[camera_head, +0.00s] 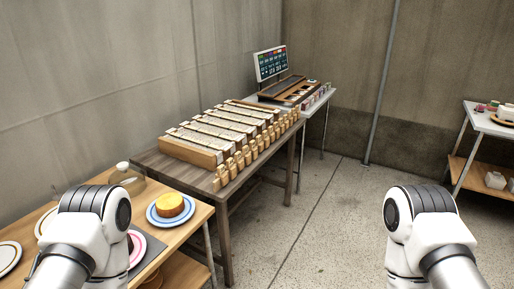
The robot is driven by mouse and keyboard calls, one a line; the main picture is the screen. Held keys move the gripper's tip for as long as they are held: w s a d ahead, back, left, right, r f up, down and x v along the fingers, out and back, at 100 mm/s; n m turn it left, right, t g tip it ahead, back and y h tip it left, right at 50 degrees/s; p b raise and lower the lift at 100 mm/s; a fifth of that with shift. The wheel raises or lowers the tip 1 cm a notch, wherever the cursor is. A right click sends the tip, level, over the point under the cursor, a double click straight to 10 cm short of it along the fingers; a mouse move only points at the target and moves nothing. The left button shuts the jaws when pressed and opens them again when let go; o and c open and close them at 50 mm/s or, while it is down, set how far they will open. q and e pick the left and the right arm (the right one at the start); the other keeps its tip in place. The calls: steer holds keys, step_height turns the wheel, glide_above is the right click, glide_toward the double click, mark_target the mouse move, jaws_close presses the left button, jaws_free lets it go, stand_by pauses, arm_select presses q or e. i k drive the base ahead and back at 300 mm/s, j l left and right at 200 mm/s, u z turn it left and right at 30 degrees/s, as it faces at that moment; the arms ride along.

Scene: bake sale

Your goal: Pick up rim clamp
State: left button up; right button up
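I cannot make out a rim clamp for certain. Several small tan wooden pieces (232,167) stand in a row along the front edge of the long dark table (228,205); they are too small to tell what they are. My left arm is at the lower left and my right arm at the lower right. Only their white and black joints show, and neither gripper is in view.
Long wooden boxes (190,152) fill the dark table. A screen (271,63) stands behind. A shelf table (483,120) is far right. The middle floor is clear.

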mark_target(258, 142)
steer(key=i+l+u, duration=0.15)
steer(key=u, duration=0.25)
steer(key=i+l+u, duration=0.15)
steer(key=u, duration=0.2)
steer(key=i+l+u, duration=0.1)
steer(key=l+u, duration=0.5)
steer(key=u, duration=0.2)
steer(key=i+l, duration=0.05)
